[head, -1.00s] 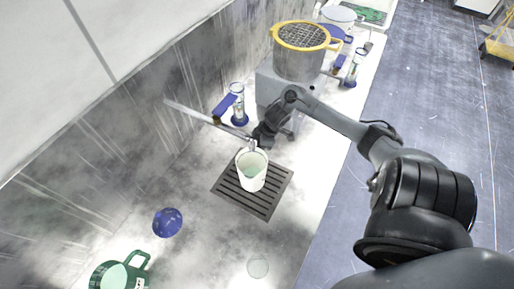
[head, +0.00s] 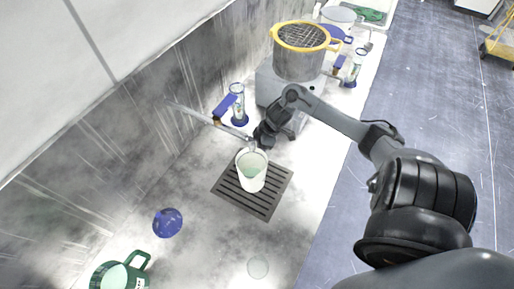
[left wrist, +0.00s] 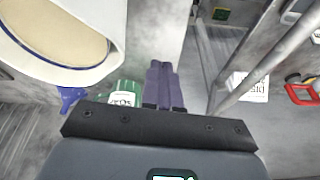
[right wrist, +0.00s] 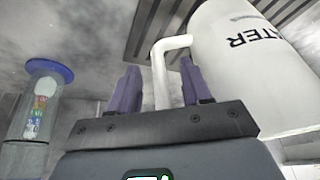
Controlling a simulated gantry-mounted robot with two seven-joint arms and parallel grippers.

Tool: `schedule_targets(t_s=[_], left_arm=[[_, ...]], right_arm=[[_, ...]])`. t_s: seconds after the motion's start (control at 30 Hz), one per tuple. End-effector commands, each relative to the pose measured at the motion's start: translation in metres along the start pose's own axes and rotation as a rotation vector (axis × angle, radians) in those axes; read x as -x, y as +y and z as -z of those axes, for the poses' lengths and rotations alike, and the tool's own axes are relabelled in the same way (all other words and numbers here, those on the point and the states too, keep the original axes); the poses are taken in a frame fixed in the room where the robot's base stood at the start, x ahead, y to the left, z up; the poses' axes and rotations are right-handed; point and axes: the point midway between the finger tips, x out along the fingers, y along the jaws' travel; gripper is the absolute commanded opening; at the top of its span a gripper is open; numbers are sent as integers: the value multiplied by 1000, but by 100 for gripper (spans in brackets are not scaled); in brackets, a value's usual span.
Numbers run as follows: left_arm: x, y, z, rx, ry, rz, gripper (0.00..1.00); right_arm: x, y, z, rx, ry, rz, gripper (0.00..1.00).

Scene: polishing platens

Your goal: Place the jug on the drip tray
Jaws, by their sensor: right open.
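The white jug (head: 252,172) stands upright on the dark slatted drip tray (head: 270,203), with pale green showing inside it. In the right wrist view the jug (right wrist: 245,75) carries dark lettering, and its handle (right wrist: 158,75) lies between the two fingers of my right gripper (right wrist: 160,90). My right gripper (head: 256,144) is open, with a finger on each side of the handle. The drip tray (right wrist: 150,25) shows behind the jug there. My left gripper (left wrist: 165,85) is shut with its fingers together and nothing between them; it is outside the head view.
A tap arm (head: 205,117) reaches over near the jug. A steel pot with yellow rim (head: 300,62) stands on a grey box behind. Blue-based cylinders (head: 238,103), a blue item (head: 167,222), a green mug (head: 120,274) and a clear disc (head: 258,267) stand around the counter.

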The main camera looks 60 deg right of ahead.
Motion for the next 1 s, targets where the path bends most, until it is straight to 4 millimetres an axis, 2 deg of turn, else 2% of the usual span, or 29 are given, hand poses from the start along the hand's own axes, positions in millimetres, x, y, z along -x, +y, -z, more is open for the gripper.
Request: schedule_targets(t_s=[0.4, 0.6, 0.8, 1.0], left_arm=[[10, 3, 4, 12, 2, -10, 0], [14, 2, 5, 12, 2, -10, 0], [15, 2, 5, 10, 2, -8, 0], [15, 0, 5, 4, 1, -3, 0]], right_arm=[[72, 0, 0, 2, -1, -1, 48], [99, 0, 0, 1, -2, -1, 48], [111, 0, 0, 0, 0, 0, 48], [112, 0, 0, 0, 0, 0, 48]])
